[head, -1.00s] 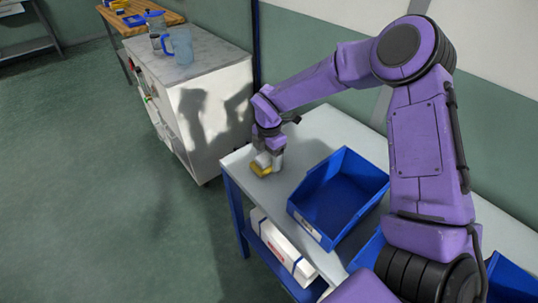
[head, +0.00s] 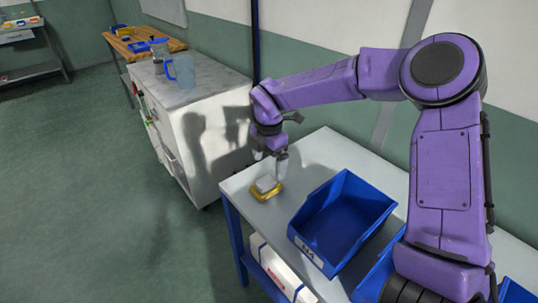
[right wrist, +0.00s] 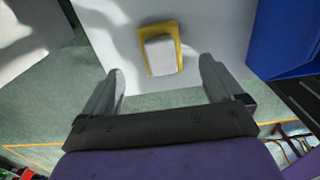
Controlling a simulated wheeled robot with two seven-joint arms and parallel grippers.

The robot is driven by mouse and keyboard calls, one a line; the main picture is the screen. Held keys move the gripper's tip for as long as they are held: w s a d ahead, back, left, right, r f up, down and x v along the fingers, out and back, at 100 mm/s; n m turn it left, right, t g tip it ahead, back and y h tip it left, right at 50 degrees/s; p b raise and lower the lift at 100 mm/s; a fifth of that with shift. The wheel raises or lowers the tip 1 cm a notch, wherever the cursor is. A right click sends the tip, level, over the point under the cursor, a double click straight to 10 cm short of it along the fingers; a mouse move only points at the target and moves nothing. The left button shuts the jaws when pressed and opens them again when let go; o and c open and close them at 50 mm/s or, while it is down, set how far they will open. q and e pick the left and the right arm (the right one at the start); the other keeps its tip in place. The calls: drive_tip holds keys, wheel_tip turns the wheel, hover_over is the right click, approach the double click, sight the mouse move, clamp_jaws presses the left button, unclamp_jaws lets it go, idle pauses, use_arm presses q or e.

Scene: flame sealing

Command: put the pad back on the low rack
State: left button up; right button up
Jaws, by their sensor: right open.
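The pad (head: 268,187), yellow with a pale grey-white block on top, lies flat on the grey top of the low rack (head: 240,184), near its far left corner. It also shows in the right wrist view (right wrist: 162,55), beyond and between my fingertips. My right gripper (head: 270,157) is open and empty, just above the pad and apart from it. Its two fingers also show in the right wrist view (right wrist: 161,68). My left gripper is not in view.
A blue open bin (head: 342,222) stands on the rack to the right of the pad. A white box (head: 280,270) lies on the shelf below. A white cabinet with a blue jug (head: 183,72) stands behind left. Floor at left is clear.

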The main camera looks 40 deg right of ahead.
sight(269, 178)
drive_tip(key=shift+r, duration=2.15)
